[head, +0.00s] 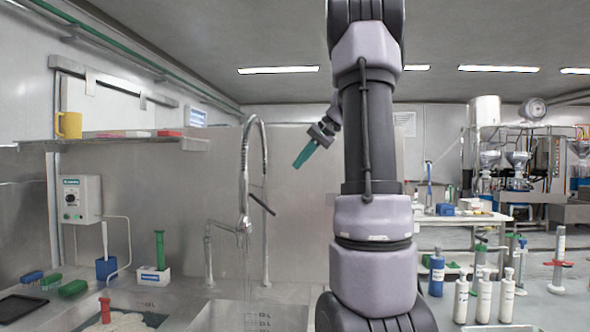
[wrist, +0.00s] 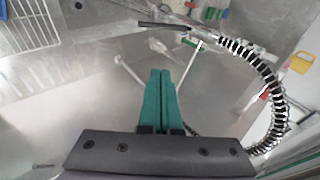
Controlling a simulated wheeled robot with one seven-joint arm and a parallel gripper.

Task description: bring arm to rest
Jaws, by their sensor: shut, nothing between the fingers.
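My gripper (head: 304,154) is held up in the air above the counter, right of the tall spring faucet (head: 243,165) in the head view. Its teal fingers point down and to the left. In the wrist view my gripper (wrist: 160,73) has both teal fingers pressed together with nothing between them. The coiled hose of the faucet (wrist: 274,90) curves close along the right side of that view. My arm rises through the middle of the head view and hides part of the back wall.
A shelf (head: 110,144) with a yellow mug (head: 68,125) is on the left wall. Below the faucet is a sink basin (head: 245,317). White bottles (head: 484,298) stand on the counter at right. Open air surrounds the gripper on its right, up to my arm.

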